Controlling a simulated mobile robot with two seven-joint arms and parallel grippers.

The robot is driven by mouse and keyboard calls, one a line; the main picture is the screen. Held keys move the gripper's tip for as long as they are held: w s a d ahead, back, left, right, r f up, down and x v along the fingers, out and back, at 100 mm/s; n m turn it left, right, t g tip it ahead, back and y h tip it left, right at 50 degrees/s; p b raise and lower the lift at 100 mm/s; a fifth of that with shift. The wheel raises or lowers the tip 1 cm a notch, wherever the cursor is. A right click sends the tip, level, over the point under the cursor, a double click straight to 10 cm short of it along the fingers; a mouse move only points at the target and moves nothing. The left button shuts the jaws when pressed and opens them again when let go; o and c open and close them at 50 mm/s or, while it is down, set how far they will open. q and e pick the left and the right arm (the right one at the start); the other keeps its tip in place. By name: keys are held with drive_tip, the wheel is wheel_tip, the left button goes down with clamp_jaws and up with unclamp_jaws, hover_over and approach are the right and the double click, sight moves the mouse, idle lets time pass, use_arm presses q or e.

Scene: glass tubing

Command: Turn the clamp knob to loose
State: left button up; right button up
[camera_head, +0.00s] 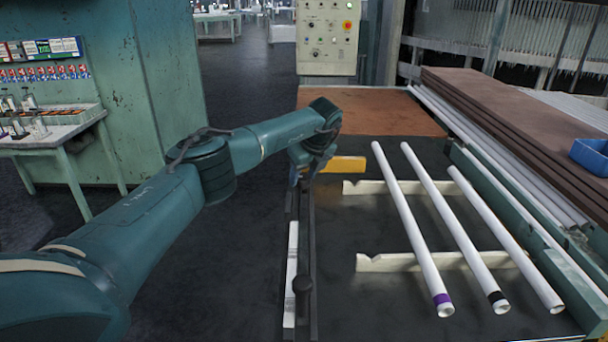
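My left arm reaches in from the left, and its wrist bends down over a dark rail (308,230). My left gripper (301,172) is at the far part of this rail, left of a yellow block (344,165). Its fingers are small and mostly hidden behind the wrist, so I cannot tell whether they are open, shut or touching anything. My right gripper is not in view.
Three white tubes (412,230) lie across two notched cream supports (392,262) on the dark bench; two have purple or black end bands. A white strip (291,270) lies along the rail. A blue bin (591,157) is at right, a control panel (329,38) behind.

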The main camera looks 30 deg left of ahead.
use_arm(q)
drive_tip(key=o, duration=0.3)
drive_tip(key=b+v, duration=0.1)
drive_tip(key=v, duration=1.2)
drive_tip(key=shift+r, duration=0.1)
